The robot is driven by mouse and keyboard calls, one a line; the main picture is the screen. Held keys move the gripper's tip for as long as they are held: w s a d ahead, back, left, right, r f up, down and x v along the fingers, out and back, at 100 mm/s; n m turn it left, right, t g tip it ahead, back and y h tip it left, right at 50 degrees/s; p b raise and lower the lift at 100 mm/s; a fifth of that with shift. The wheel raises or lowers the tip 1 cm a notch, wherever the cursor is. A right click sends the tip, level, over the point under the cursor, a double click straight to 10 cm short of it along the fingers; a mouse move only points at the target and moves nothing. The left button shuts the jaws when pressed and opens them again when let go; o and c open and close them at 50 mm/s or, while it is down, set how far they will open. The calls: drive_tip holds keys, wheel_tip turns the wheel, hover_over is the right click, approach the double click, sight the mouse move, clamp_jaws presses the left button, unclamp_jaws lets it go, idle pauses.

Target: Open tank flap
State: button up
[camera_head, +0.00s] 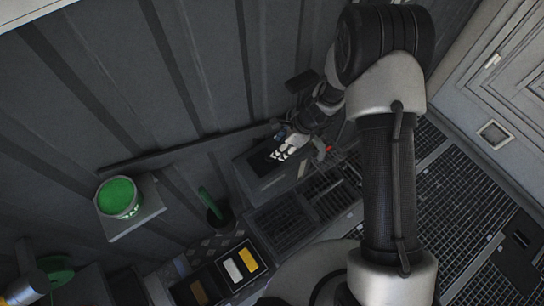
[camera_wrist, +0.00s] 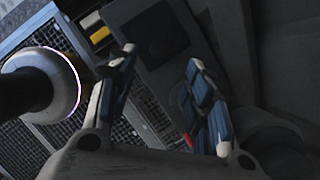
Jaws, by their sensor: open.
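A grey box (camera_head: 263,185) with a dark panel on its upper face stands by the corrugated wall. It may bear the tank flap, but I cannot make out a flap edge or handle. My gripper (camera_head: 284,147) is over the upper part of this box and hides some of it. In the wrist view my gripper (camera_wrist: 162,62) is open, its two blue-padded fingers spread wide with nothing between them. The dark panel (camera_wrist: 160,38) lies beyond the fingertips. I cannot tell whether either finger touches it.
A green-topped container (camera_head: 118,197) stands on a wall shelf at left. A green-handled thing (camera_head: 209,203) stands in a dark holder. A tray (camera_head: 222,282) holds yellow, white and brown pieces. Grating (camera_head: 405,200) covers the floor at right. A small red part (camera_head: 328,149) shows beside my gripper.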

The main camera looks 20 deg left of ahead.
drive_tip(key=b, duration=0.2)
approach(263, 161)
drive_tip(key=f, duration=0.4)
drive_tip(key=shift+w+a+f, duration=0.25)
drive_tip(key=shift+a, duration=0.05)
drive_tip(key=shift+c, duration=0.5)
clamp_jaws()
